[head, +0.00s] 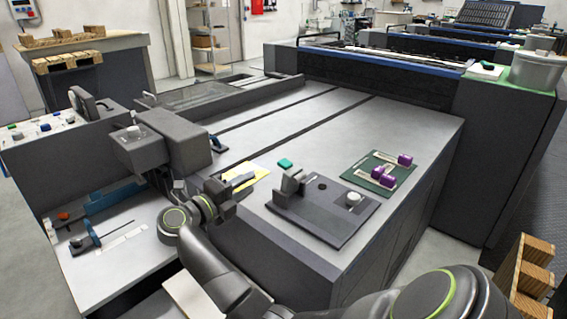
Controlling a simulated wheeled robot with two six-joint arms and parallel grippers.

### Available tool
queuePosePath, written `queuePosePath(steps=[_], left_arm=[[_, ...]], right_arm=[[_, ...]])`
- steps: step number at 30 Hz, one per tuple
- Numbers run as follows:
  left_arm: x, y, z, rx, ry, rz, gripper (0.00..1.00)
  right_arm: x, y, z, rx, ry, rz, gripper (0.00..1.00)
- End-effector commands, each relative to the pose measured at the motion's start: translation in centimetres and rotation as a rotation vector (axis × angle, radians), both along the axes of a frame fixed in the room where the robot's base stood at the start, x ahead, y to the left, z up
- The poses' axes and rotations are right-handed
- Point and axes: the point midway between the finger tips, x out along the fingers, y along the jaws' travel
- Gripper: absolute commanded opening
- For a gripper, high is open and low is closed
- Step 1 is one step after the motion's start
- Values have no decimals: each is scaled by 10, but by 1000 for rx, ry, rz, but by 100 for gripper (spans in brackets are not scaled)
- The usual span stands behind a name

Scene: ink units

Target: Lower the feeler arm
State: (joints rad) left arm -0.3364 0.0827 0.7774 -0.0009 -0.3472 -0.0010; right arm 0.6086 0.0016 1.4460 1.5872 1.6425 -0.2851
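I cannot tell for sure which part is the feeler arm. A dark grey unit with a pale knob (133,131) and a thick block (180,138) stands at the left of the grey bench, with a small blue lever (216,144) at its right. A dark plate (325,222) on the bench bears an upright grey bracket (292,181) and a round pale knob (353,198). My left gripper is not in view.
A green mat (357,178) with purple-ended pieces lies right of the plate. A low table at lower left holds a blue tool with a thin rod (110,232). A tall dark machine (490,150) bounds the bench on the right. The bench's middle (330,120) is clear.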

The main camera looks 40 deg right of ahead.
Motion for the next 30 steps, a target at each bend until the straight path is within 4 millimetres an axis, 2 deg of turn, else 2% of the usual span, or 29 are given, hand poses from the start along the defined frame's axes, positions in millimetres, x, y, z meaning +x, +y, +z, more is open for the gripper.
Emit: queuePosePath(steps=[3, 15, 21, 30], left_arm=[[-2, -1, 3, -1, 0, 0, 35], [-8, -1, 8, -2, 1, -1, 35], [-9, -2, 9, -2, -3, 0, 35], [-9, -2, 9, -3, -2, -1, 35]], right_arm=[[2, -29, 3, -7, -1, -2, 35], [9, -112, 2, -5, 2, -2, 35], [11, -135, 1, -4, 1, 0, 35], [12, -141, 0, -2, 0, 2, 35]])
